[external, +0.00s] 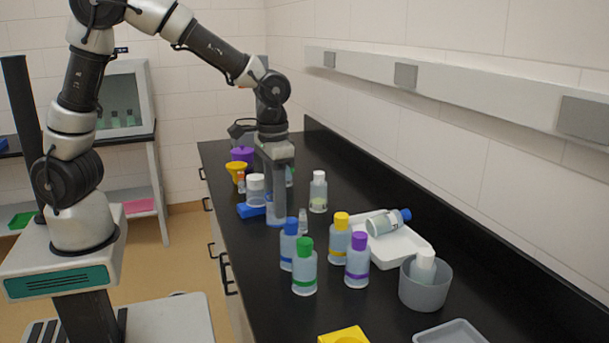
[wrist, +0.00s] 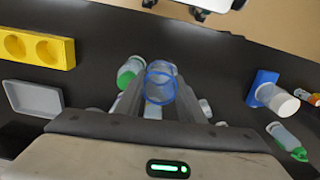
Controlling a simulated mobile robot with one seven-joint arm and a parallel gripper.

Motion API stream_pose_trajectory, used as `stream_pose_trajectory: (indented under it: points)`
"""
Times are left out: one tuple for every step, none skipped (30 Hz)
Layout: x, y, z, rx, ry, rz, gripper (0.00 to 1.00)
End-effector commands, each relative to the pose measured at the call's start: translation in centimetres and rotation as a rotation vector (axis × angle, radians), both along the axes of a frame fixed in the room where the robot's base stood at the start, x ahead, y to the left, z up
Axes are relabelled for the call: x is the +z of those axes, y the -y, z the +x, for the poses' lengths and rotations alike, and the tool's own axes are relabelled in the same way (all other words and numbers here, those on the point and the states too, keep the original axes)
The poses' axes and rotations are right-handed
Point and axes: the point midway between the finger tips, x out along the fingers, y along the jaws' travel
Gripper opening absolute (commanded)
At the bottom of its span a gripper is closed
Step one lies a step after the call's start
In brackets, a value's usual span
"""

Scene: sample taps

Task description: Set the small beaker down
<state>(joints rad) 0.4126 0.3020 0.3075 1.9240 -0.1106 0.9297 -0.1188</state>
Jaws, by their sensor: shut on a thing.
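The small beaker (wrist: 162,86) is clear with a blue rim and sits between the fingers of my gripper (wrist: 160,100) in the wrist view. My gripper (external: 277,205) is shut on it and points straight down over the black bench in the external view. There the beaker is mostly hidden by the fingers; only a bluish part shows low between them. I cannot tell whether its bottom touches the bench.
Blue-, green-, yellow- and purple-capped bottles (external: 304,268) stand close in front of my gripper. A white tray (external: 408,247) holds a lying bottle. A grey pot (external: 424,293) stands at right. A blue block (external: 250,211) and white-capped jar (external: 256,190) are just left.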

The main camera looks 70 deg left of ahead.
Motion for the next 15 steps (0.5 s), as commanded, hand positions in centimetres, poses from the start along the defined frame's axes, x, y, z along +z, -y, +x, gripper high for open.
stream_pose_trajectory:
  points:
    - [-0.1,-0.5,0.9,0.043,-0.001,0.002,0.14]
    - [-0.1,-0.7,1.5,0.070,0.000,0.002,0.14]
    - [0.0,-1.0,2.2,0.108,-0.001,0.002,0.14]
    - [0.0,-1.2,2.8,0.139,0.000,0.002,0.14]
    - [0.1,-1.6,3.4,0.170,0.001,0.002,0.14]
    - [0.1,-2.0,4.2,0.214,0.001,0.003,0.14]
    - [0.1,-2.3,4.9,0.248,0.001,0.003,0.14]
    - [0.1,-2.7,5.5,0.285,0.001,0.004,0.14]
    - [0.1,-3.2,6.4,0.334,0.001,0.003,0.14]
    - [0.1,-3.6,7.1,0.374,0.001,0.003,0.14]
    - [0.1,-4.0,7.8,0.413,0.002,0.002,0.14]
    - [0.1,-4.6,8.7,0.465,0.001,0.003,0.14]
    - [0.1,-5.1,9.4,0.506,0.002,0.003,0.14]
    - [0.1,-5.5,10.1,0.545,0.002,0.003,0.14]
    - [0.1,-6.1,10.9,0.596,0.001,0.001,0.14]
